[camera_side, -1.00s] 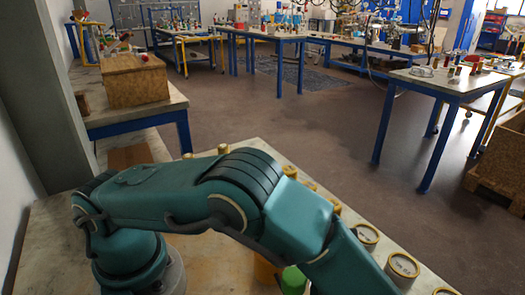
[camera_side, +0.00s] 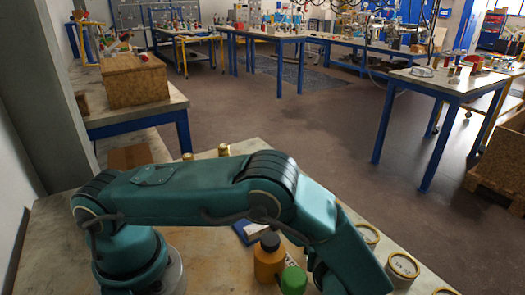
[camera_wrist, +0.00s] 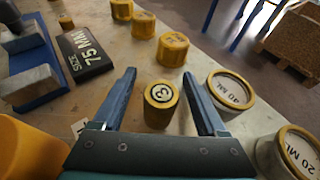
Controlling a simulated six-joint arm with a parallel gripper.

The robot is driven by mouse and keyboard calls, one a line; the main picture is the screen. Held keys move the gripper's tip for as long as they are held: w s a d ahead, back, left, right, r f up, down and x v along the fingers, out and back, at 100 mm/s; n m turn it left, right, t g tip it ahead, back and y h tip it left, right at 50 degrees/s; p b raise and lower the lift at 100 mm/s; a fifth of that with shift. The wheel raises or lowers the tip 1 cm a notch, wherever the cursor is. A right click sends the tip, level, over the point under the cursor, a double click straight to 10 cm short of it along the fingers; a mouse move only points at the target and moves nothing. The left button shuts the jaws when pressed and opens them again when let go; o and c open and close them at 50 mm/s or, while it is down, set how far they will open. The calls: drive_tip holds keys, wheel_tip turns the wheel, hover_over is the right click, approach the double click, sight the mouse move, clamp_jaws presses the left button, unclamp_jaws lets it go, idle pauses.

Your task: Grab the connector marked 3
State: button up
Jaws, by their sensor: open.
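The connector marked 3 (camera_wrist: 160,103) is a small yellow cylinder with a dark round label reading 3 on its top. In the wrist view it stands upright on the table between the two fingers of my gripper (camera_wrist: 158,92). The gripper is open, with a visible gap on each side of the connector, and the fingers do not appear to touch it. In the side view my arm hides the gripper and this connector.
Jars marked 40 ML (camera_wrist: 231,90) and 20 ML (camera_wrist: 293,152) stand at right. Several yellow cylinders (camera_wrist: 173,48) stand beyond. Orange (camera_side: 269,258) and green (camera_side: 293,280) bottles stand near my arm.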

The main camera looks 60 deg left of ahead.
clamp_jaws()
drive_tip(key=shift+r, duration=0.1)
